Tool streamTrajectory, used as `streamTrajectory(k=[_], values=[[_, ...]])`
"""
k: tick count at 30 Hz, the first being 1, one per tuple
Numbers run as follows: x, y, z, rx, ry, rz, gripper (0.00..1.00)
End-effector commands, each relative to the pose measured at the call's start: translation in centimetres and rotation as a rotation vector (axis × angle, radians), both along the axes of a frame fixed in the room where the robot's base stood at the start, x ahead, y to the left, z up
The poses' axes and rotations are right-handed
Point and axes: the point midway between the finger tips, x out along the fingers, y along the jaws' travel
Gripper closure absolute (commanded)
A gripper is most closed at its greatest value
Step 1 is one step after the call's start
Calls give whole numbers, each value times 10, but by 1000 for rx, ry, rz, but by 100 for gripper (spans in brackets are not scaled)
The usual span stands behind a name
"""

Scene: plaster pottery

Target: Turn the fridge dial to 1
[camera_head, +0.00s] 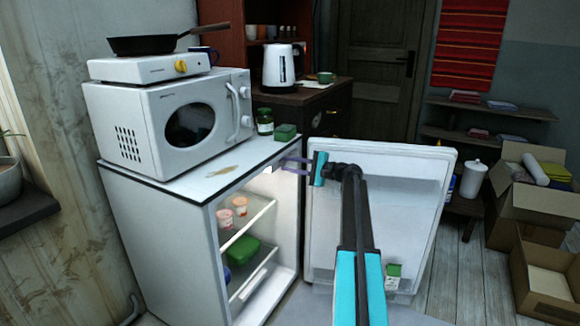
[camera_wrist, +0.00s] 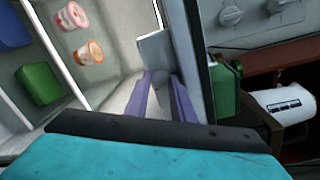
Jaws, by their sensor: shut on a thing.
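The small white fridge (camera_head: 160,235) stands with its door (camera_head: 400,190) open to the right, its inside lit. My gripper (camera_head: 287,164) reaches in at the top of the fridge opening. In the wrist view, the purple fingers of my gripper (camera_wrist: 161,82) are closed around a grey dial (camera_wrist: 161,72). The dial sits below a grey housing (camera_wrist: 155,48) at the top of the fridge interior. Its markings are too small or hidden to read, so its setting cannot be told. In the head view the dial is not clear.
Inside the fridge are two cups (camera_head: 240,205) and a green container (camera_head: 243,250) on shelves. On top stand a microwave (camera_head: 170,120), a green box (camera_head: 286,132) and a jar (camera_head: 265,121). Cardboard boxes (camera_head: 530,210) stand at the right. Some wooden floor is clear.

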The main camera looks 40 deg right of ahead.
Motion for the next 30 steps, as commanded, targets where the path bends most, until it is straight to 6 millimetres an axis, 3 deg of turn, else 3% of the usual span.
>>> streamTrajectory(k=[9, 10, 13, 30], values=[[-1, 2, -2, -1, 3, 7, 100], [-1, 2, -2, -1, 3, 7, 73], [-1, 1, -2, 0, 2, 5, 59], [0, -2, 1, 27, 11, -2, 59]])
